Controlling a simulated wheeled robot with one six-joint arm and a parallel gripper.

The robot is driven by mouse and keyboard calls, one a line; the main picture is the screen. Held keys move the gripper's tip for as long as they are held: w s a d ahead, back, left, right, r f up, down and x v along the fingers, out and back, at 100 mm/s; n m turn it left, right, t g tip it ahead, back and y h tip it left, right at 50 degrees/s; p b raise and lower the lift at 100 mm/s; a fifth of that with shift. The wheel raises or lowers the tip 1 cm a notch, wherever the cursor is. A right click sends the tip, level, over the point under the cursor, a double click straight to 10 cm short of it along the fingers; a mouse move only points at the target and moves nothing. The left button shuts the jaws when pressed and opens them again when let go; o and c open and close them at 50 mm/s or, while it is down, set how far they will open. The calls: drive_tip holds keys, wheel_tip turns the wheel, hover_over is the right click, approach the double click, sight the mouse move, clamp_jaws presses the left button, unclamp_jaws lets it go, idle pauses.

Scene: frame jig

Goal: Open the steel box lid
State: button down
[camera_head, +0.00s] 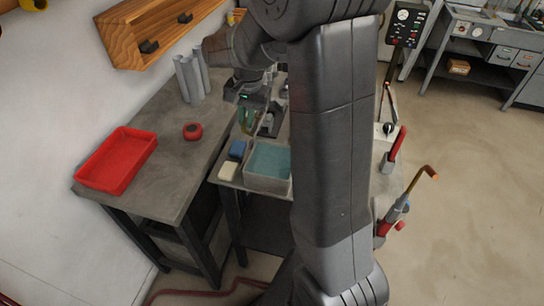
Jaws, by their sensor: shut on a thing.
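My gripper (247,119) is at the back of the middle bench, pointing down, with greenish fingers below a dark wrist. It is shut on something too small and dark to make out. A dark grey piece (270,121) stands just right of the fingers; I cannot tell whether it is a lid or whether they touch. A grey open-topped box (268,184) with a teal inside sits nearer, at the bench's front edge, apart from the fingers. I cannot tell for sure which thing is the steel box. My arm hides the bench to the right.
A blue block (237,150) and a cream block (228,171) lie left of the grey box. The left bench (170,165) holds a red tray (117,160), a red round thing (193,131) and grey upright profiles (191,79). Red-handled tools (393,148) stand right of my arm.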

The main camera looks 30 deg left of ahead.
drive_tip(key=shift+a, duration=0.2)
drive_tip(key=shift+s+a+f, duration=0.1)
drive_tip(key=shift+s+a, duration=0.1)
drive_tip(key=shift+a, duration=0.4)
drive_tip(key=shift+s+a, duration=0.15)
drive_tip(key=shift+a, duration=0.45)
drive_tip(key=shift+s+a+f, duration=0.15)
drive_tip(key=shift+a+f, duration=0.05)
drive_tip(key=shift+a, duration=0.45)
drive_tip(key=shift+s+a+f, duration=0.15)
drive_tip(key=shift+a+f, duration=0.05)
drive_tip(key=shift+a, duration=0.45)
drive_tip(key=c, duration=1.4)
unclamp_jaws()
drive_tip(key=shift+d, duration=0.1)
drive_tip(key=shift+r+p, duration=0.1)
drive_tip(key=shift+p, duration=0.2)
wheel_tip(320, 180, up, 6)
drive_tip(key=d+p, duration=0.2)
drive_tip(key=p, duration=0.2)
drive_tip(key=shift+w, duration=0.2)
